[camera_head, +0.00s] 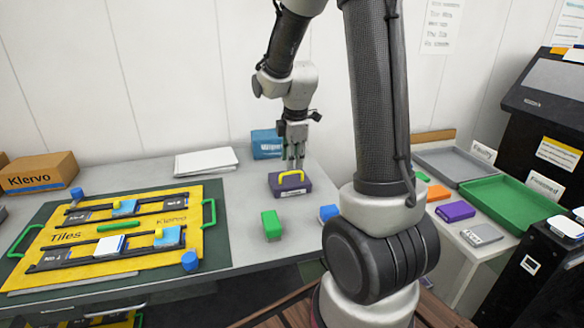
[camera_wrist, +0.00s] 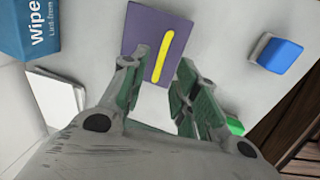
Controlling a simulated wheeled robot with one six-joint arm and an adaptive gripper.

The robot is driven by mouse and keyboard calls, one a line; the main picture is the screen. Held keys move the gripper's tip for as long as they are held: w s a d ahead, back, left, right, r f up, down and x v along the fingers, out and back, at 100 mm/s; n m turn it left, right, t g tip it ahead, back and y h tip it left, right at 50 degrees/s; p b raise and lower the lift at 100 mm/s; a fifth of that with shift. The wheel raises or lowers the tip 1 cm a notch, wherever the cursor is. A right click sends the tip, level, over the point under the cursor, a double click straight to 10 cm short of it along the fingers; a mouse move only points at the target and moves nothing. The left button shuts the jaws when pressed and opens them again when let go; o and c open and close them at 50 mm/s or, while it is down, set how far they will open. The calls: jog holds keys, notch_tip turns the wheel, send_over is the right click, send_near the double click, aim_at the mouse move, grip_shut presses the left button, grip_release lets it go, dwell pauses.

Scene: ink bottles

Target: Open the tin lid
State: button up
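A purple tin (camera_head: 290,187) with a yellow handle (camera_head: 292,176) on its lid stands on the grey table near the back wall. The lid looks closed. In the wrist view the purple lid (camera_wrist: 145,27) and its yellow handle (camera_wrist: 163,57) lie beyond my fingertips. My gripper (camera_head: 293,160) is just above the tin, pointing down. In the wrist view my gripper (camera_wrist: 157,68) has its two green-padded fingers apart, with nothing between them. The fingertips appear short of the handle; whether they touch it cannot be told.
A blue wipes box (camera_head: 266,144) stands behind the tin, with white paper (camera_head: 206,162) to its left. A green block (camera_head: 271,225) and a blue block (camera_head: 328,213) lie in front. A yellow tile board (camera_head: 120,240) fills the left. Grey (camera_head: 450,166) and green (camera_head: 513,205) trays are right.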

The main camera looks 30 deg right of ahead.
aim_at(289, 174)
jog(key=shift+w+d+f, duration=0.1)
jog(key=shift+w+f, duration=0.1)
jog(key=shift+f, duration=0.75)
jog(key=shift+w+f, duration=0.15)
jog(key=shift+f, duration=0.8)
jog(key=shift+c, duration=0.3)
grip_shut()
